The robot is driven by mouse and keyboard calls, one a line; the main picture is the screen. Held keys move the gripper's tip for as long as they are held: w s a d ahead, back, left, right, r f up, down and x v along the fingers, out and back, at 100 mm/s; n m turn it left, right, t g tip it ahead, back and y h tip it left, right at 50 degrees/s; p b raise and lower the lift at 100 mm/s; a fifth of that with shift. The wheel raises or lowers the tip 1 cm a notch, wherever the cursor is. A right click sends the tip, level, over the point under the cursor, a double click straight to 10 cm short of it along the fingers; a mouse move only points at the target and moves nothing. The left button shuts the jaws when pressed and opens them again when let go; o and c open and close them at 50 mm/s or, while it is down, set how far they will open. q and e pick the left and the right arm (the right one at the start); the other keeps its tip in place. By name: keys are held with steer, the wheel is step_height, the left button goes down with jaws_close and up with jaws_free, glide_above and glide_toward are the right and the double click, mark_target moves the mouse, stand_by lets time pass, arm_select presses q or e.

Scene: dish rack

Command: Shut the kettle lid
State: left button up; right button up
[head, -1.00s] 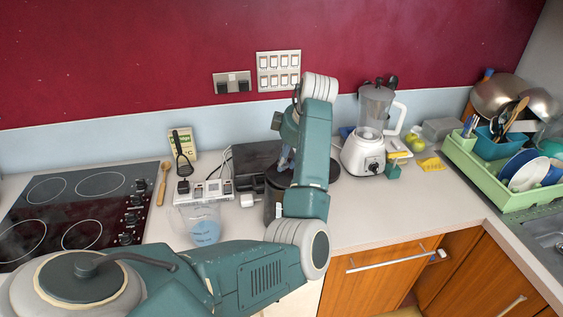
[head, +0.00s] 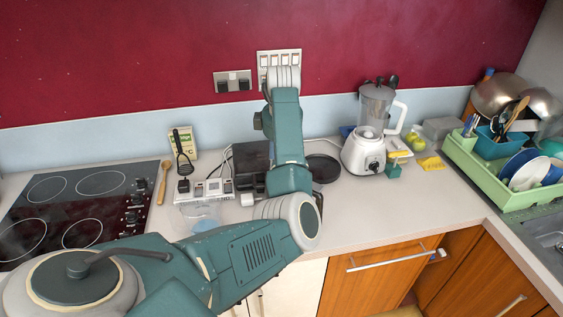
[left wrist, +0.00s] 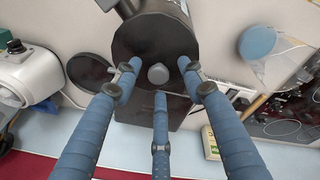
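The dark kettle (left wrist: 178,8) shows in the left wrist view, seen from above. Its round black lid (left wrist: 155,35) faces the camera and has a grey knob (left wrist: 158,73). The lid appears to lie over the kettle's top, but I cannot tell whether it is fully shut. My left gripper (left wrist: 159,76) is open, its three blue fingers spread around the knob, with the tips over or close to the lid. I cannot tell whether they touch it. In the head view my left arm hides the gripper and most of the kettle. My right gripper is not in view.
A black round plate (head: 322,168) and a white blender (head: 364,152) stand to the right. A dark box (head: 250,158) is behind the arm. A clear measuring jug (head: 196,218), power strip (head: 206,190) and hob (head: 75,212) are to the left. The front right counter is clear.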

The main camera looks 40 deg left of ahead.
arm_select(q)
steer(key=shift+s+d+r, duration=0.1)
steer(key=shift+d+r, duration=0.1)
steer(key=shift+r, duration=0.8)
steer(key=r, duration=0.6)
steer(key=shift+s+d, duration=0.35)
steer(key=shift+d, duration=0.05)
steer(key=shift+f, duration=0.1)
